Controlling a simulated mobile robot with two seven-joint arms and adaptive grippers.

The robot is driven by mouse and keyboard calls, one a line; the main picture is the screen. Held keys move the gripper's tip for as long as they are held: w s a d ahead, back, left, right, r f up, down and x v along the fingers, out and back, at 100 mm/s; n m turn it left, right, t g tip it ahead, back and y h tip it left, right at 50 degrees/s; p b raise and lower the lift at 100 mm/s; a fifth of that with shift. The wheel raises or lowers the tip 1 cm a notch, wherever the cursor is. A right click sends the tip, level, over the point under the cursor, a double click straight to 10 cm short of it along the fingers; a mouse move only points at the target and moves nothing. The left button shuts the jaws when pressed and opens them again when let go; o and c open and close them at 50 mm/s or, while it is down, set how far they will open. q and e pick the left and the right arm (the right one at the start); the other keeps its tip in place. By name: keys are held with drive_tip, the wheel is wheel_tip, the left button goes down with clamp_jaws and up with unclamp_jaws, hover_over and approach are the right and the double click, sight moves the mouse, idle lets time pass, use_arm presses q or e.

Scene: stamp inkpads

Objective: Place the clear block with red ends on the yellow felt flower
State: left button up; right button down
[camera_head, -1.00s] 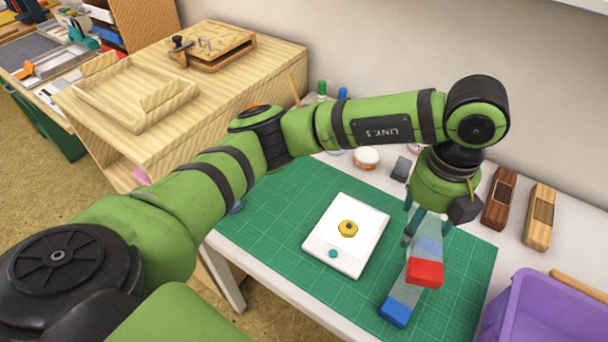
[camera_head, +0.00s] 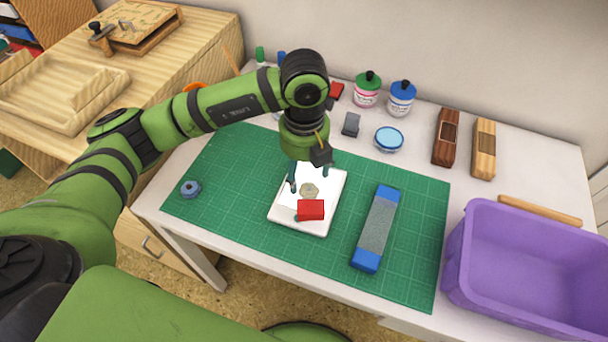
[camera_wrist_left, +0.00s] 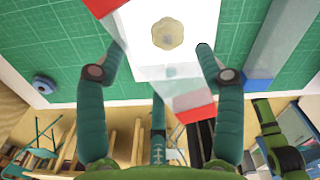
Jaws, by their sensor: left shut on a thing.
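The clear block with red ends (camera_head: 311,210) is held in my left gripper (camera_head: 309,181), above the white card. One red end faces the front in the head view; both red ends show in the left wrist view, where the clear body (camera_wrist_left: 150,62) lies between the fingers. The yellow felt flower (camera_head: 310,190) is on the white card (camera_head: 285,211) and looks pale, seen through the clear block. It also shows in the left wrist view (camera_wrist_left: 168,34). I cannot tell whether the block touches the flower. My right gripper is not in view.
A clear block with blue ends (camera_head: 376,230) lies on the green mat (camera_head: 415,240), right of the card. A blue round object (camera_head: 190,188) sits at the mat's left. A purple bin (camera_head: 520,270) stands at the right. Jars, a grey block and wooden blocks line the back.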

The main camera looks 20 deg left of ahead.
sight(304, 171)
use_arm(q)
wheel_tip(304, 171, down, 3)
drive_tip(key=shift+f+p, duration=0.15)
drive_tip(key=shift+p, duration=0.15)
drive_tip(key=shift+f+b, duration=0.25)
drive_tip(key=shift+b, duration=0.05)
drive_tip(key=o, duration=1.4)
drive_tip(key=shift+r, duration=0.2)
wheel_tip(304, 171, up, 11)
drive_tip(key=shift+r+b, duration=0.15)
drive_tip(key=shift+b, duration=0.2)
drive_tip(key=shift+r, duration=0.35)
